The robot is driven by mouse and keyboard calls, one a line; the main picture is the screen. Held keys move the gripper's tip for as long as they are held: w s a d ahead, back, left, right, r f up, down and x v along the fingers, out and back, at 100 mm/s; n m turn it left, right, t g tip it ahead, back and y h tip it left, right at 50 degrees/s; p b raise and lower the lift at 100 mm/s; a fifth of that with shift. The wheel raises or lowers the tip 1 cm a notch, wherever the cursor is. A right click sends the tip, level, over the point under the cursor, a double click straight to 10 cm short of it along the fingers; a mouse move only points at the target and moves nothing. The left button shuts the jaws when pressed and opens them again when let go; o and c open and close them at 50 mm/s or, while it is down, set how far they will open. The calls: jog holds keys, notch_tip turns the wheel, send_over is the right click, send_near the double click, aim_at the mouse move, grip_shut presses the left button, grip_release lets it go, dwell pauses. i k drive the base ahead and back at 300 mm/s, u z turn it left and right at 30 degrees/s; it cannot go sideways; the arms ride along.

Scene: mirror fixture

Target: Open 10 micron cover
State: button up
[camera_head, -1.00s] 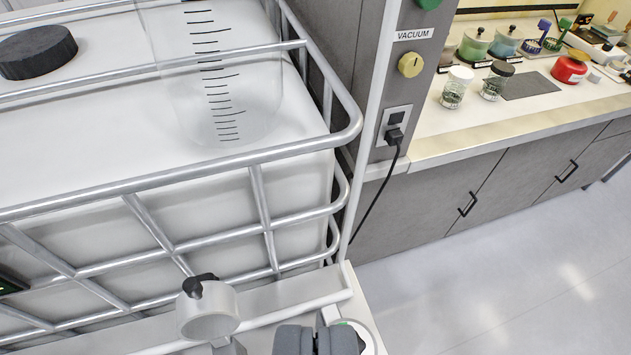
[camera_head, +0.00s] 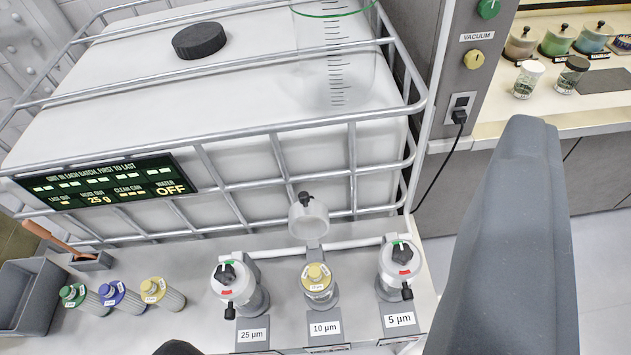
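The 10 µm housing (camera_head: 320,297) stands in the middle of three on the white bench, behind its "10 µm" label (camera_head: 325,328). Its white cover (camera_head: 308,217) is swung up and back on its hinge, with a black knob on top. A yellow-topped cartridge (camera_head: 316,274) shows in the open housing. The 25 µm cover (camera_head: 233,281) and 5 µm cover (camera_head: 399,257) are down on their housings. A large grey part of mine fills the right foreground, and a dark piece shows at the bottom edge. My gripper's fingertips cannot be made out clearly, and neither seems to touch the cover.
Green, blue and yellow cartridges (camera_head: 155,291) lie at the left beside a grey bin (camera_head: 28,296). A caged white tank (camera_head: 230,100) with a lit display (camera_head: 110,184) stands behind. A vacuum panel (camera_head: 478,60) and a counter with jars are at the right.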

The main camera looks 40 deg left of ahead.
aim_at(309, 218)
jog(key=k, duration=1.15)
jog(key=u, duration=0.55)
jog(key=i, duration=1.6)
jog(key=z, duration=0.05)
